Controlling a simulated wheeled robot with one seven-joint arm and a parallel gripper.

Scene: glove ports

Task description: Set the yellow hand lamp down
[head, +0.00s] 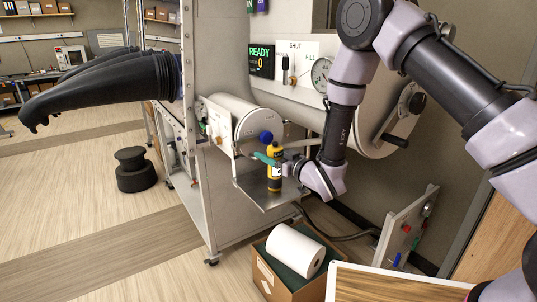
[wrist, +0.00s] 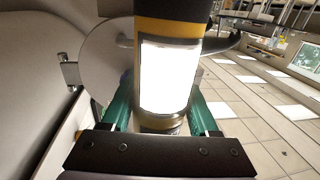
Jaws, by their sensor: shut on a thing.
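The yellow hand lamp (head: 275,181) is upright, with a dark top and a pale label. My gripper (head: 272,161), with teal fingers, is shut around its middle. In the wrist view the lamp (wrist: 168,75) stands between both fingers, its white label and yellow band facing me; its ends are out of that view. In the head view the lamp's lower end is over a metal shelf (head: 262,195) below the round port. I cannot tell whether its base touches the shelf.
Below, a cardboard box (head: 268,284) holds a white roll (head: 295,250). A panel (head: 405,225) leans at the right. A black stool (head: 135,170) and open floor are at the left.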

